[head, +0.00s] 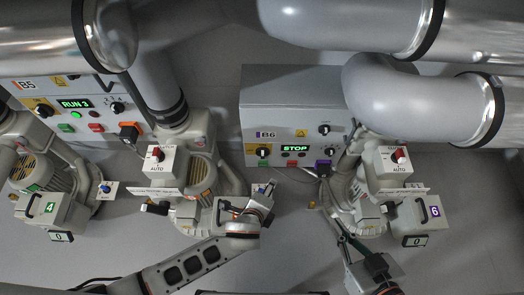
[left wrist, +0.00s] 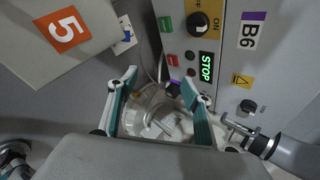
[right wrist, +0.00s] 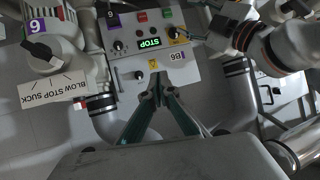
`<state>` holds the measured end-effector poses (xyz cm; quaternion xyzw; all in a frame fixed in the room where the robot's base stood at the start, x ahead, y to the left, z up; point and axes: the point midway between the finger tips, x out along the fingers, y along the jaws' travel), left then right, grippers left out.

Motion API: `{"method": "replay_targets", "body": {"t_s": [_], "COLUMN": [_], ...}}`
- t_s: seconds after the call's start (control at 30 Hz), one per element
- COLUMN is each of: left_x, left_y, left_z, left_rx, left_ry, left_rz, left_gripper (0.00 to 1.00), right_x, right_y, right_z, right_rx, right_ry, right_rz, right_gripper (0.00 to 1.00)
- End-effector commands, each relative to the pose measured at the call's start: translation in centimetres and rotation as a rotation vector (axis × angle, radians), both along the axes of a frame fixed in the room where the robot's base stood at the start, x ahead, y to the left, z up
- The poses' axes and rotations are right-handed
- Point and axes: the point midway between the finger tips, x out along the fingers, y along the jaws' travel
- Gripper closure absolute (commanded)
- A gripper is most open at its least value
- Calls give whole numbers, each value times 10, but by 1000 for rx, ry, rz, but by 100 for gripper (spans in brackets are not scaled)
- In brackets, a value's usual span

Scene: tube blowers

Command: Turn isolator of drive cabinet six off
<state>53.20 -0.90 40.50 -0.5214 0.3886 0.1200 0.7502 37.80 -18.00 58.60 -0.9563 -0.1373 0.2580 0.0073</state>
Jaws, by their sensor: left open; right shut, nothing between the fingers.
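Drive cabinet B6 (head: 290,88) is a grey box in the middle of the head view, with a green STOP display (head: 295,148). Its isolator (head: 263,152) is a black rotary knob on a yellow plate at the panel's left. It shows in the left wrist view (left wrist: 199,23) with ON printed beside it; I cannot tell its exact setting. My left gripper (head: 264,190) is open and empty, just below the panel, apart from the isolator. My right gripper (head: 341,238) is shut and empty, lower right of the cabinet. In the right wrist view (right wrist: 157,80), its fingertips point towards the cabinet.
A purple connector (head: 323,167) sits at the panel's lower right. Blower units with red selector switches stand on both sides, the right one tagged 6 (head: 435,211). Cabinet B5 (head: 60,92) is at the left. Large grey pipes (head: 395,90) overhang the right.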

Motion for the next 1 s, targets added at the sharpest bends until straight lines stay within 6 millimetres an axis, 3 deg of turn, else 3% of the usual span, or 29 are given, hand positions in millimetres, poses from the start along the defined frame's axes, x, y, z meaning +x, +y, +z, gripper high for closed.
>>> {"method": "replay_targets", "body": {"t_s": [0.03,0.1,0.23,0.37,0.5,1.0], "left_x": [20,40,63,80,90,143], "left_y": [5,11,11,10,9,9], "left_z": [-5,-8,-9,4,7,-22], "left_rx": [150,362,755,982,1051,1041], "left_ry": [-73,-173,-351,-467,-503,-494], "left_rz": [-80,-189,-371,-452,-473,-475], "left_gripper": [50,50,50,50,50,50], "right_x": [-2,-3,-4,-2,-1,7], "right_y": [0,1,8,13,17,44], "right_z": [-2,-4,-11,-12,-12,2], "right_rx": [14,16,-65,-117,-125,21], "right_ry": [11,19,2,-19,-28,-58], "right_rz": [-12,-15,42,80,89,57], "right_gripper": [100,100,100,100,100,100]}}
